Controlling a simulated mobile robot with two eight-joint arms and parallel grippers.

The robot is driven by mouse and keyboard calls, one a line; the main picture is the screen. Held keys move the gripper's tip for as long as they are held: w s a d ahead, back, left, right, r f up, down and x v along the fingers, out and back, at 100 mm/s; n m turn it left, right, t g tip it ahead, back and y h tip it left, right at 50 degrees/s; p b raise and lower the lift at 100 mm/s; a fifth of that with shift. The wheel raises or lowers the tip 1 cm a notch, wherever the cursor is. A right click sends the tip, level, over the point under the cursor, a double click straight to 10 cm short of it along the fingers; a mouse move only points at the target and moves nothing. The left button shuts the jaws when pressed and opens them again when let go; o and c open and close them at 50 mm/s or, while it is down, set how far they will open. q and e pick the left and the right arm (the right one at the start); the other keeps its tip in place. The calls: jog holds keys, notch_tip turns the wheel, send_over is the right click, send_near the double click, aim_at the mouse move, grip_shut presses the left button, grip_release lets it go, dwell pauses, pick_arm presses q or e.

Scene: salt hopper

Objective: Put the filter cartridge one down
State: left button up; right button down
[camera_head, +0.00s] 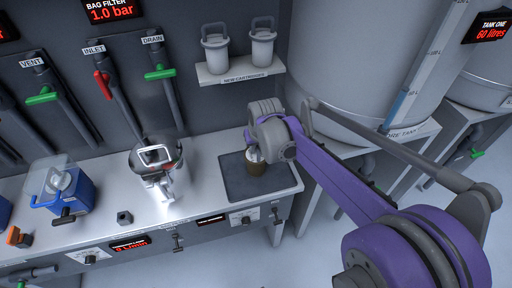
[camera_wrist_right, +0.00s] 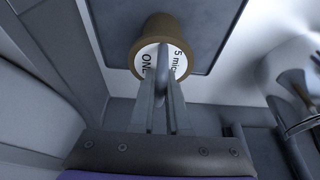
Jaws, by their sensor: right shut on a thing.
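The filter cartridge one (camera_head: 256,168) is a brown cylinder with a white top, above or on the dark mat (camera_head: 236,185) at the right end of the bench. In the right wrist view the cartridge (camera_wrist_right: 161,30) shows a brown rim and a white face lettered "ONE" and "5 mic". My right gripper (camera_head: 256,150) is shut on its grey handle; the fingers (camera_wrist_right: 165,88) also show in the wrist view. I cannot tell whether the cartridge's base touches the mat. My left gripper is not in view.
A shiny metal housing (camera_head: 160,168) stands on the bench left of the mat, with a blue container (camera_head: 65,190) farther left. A shelf labelled "NEW CARTRIDGES" (camera_head: 240,73) holds two grey cartridges above. Bare mat lies around the held cartridge.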

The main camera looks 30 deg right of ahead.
jog(key=c, duration=0.9)
grip_release()
jog(key=shift+r, duration=0.25)
jog(key=d+p+v, duration=0.1)
jog(key=p+v, duration=0.1)
jog(key=v, duration=0.9)
jog(key=s+a+f+n, duration=0.1)
jog(key=s+a+f, duration=0.2)
jog(key=s, duration=0.3)
jog(key=s+a+f, duration=0.4)
jog(key=s+f, duration=0.1)
jog(key=s, duration=0.2)
jog(key=s+a+f+n+t, duration=0.1)
jog(key=s+a+f, duration=0.2)
jog(key=s, duration=0.3)
jog(key=shift+s+a+f+n+y, duration=0.3)
jog(key=shift+a+f+y, duration=0.1)
jog(key=shift+f, duration=0.5)
